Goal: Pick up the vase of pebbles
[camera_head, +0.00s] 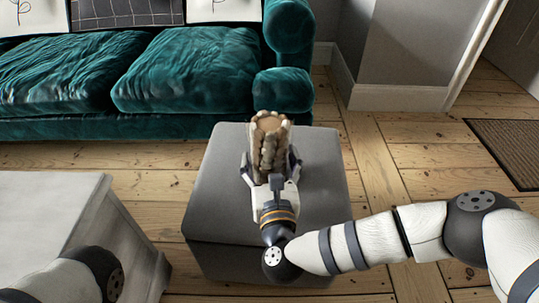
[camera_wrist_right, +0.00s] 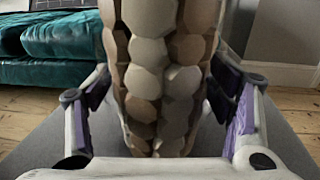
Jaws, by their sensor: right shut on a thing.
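The vase of pebbles (camera_head: 268,142) is a tan and beige vessel covered in rounded stones, upright over the grey ottoman (camera_head: 220,215). My right gripper (camera_head: 270,165) is around it, with a finger on either side. In the right wrist view the vase (camera_wrist_right: 165,75) fills the middle between the two fingers of the right gripper (camera_wrist_right: 162,110). The gripper is shut on the vase. I cannot tell whether the base of the vase touches the ottoman. Part of my left arm shows at the lower left of the head view, but its gripper is out of frame.
A teal velvet sofa (camera_head: 190,75) stands behind the ottoman. A pale grey table or cabinet (camera_head: 60,215) is at the left. A dark mat (camera_head: 512,150) lies on the floorboards at the right. Grey walls with white skirting (camera_head: 395,97) stand at the back right.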

